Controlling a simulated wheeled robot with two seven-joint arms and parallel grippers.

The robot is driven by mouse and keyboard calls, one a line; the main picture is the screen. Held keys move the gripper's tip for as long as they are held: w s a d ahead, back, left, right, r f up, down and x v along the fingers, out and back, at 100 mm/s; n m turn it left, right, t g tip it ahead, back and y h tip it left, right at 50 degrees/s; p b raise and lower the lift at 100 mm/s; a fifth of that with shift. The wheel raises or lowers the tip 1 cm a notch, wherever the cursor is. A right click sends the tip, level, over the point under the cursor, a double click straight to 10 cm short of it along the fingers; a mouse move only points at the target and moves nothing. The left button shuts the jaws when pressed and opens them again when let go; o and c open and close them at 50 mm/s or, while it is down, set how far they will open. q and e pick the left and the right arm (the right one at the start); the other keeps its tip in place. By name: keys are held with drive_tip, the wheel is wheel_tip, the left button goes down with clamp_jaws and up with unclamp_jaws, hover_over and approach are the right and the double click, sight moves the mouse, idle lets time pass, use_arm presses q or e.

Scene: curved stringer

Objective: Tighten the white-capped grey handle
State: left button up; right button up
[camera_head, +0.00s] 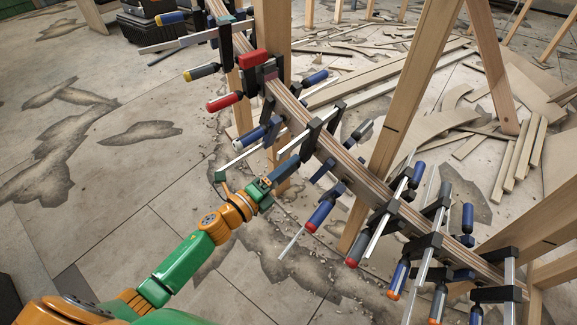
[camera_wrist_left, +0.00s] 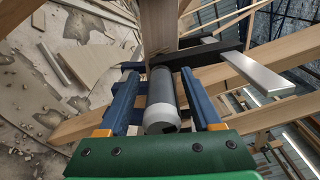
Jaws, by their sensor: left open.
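The grey handle (camera_wrist_left: 161,92) with its white cap (camera_wrist_left: 161,122) lies between the two blue fingers of my left gripper (camera_wrist_left: 158,82) in the left wrist view. The fingers stand open on either side of it, with a narrow gap visible at least on the right. In the head view my left gripper (camera_head: 287,168) reaches up and right to a clamp (camera_head: 312,135) on the curved stringer (camera_head: 335,148). There the handle is mostly hidden by the gripper, and I cannot pick it out. My right gripper is not in view.
Several other clamps line the stringer, with a red handle (camera_head: 224,102) above left and a blue handle (camera_head: 320,214) below right of my gripper. A silver clamp bar (camera_wrist_left: 257,73) juts out at right in the wrist view. Wooden posts (camera_head: 415,90) stand behind. Open floor lies left.

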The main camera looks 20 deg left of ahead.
use_arm(q)
drive_tip(key=v, duration=0.6)
drive_tip(key=shift+s+a, duration=0.15)
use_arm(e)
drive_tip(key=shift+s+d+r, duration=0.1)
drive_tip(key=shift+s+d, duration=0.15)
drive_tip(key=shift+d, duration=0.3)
use_arm(q)
drive_tip(key=p+v, duration=0.1)
drive_tip(key=v, duration=0.9)
drive_tip(key=shift+s, duration=0.25)
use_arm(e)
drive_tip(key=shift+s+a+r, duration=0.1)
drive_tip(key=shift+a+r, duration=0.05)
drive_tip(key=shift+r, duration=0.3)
use_arm(q)
drive_tip(key=shift+a+r, duration=0.1)
drive_tip(key=shift+a, duration=0.05)
